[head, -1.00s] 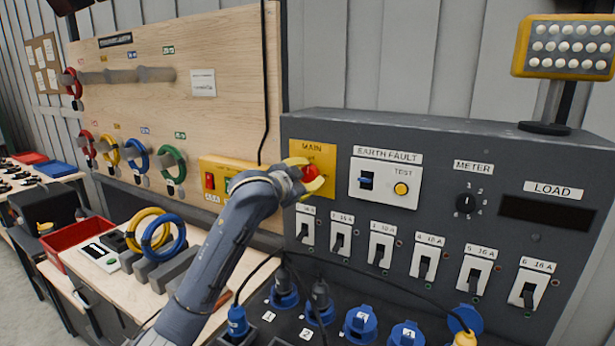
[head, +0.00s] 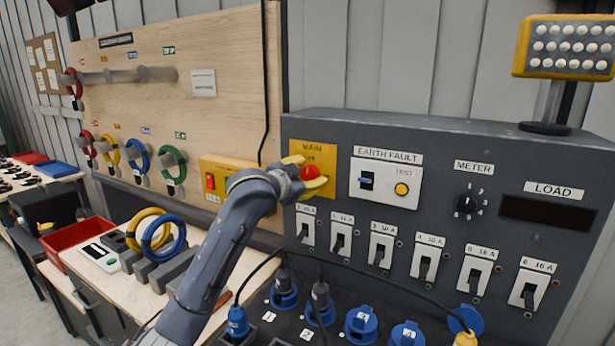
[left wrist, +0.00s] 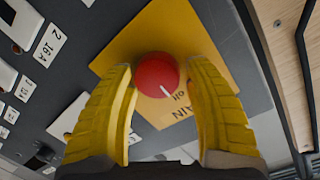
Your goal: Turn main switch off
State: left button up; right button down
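The main switch is a red round knob (head: 310,172) on a yellow plate (head: 325,152) marked MAIN, at the upper left of the dark grey panel. My left gripper (head: 305,173) is at the knob, with its yellow fingers on either side of it. In the left wrist view the red knob (left wrist: 155,72) lies between and just beyond the open fingertips (left wrist: 160,75), with a gap at the right finger. A white line on the knob points towards small lettering beside the upside-down word MAIN. A yellow tip, seemingly my right gripper (head: 465,339), shows at the bottom edge.
The earth fault unit (head: 386,183) is just right of the main plate. Below is a row of breaker switches, then blue sockets (head: 361,325) with cables. A yellow box (head: 228,178) with a red switch is left of the panel.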

pick_arm(q)
jog(key=shift+o, duration=1.4)
jog(key=shift+f, duration=0.1)
jog(key=shift+s, duration=0.1)
jog(key=v, duration=1.1)
jog(key=shift+s+a, duration=0.25)
jog(key=shift+s, duration=0.1)
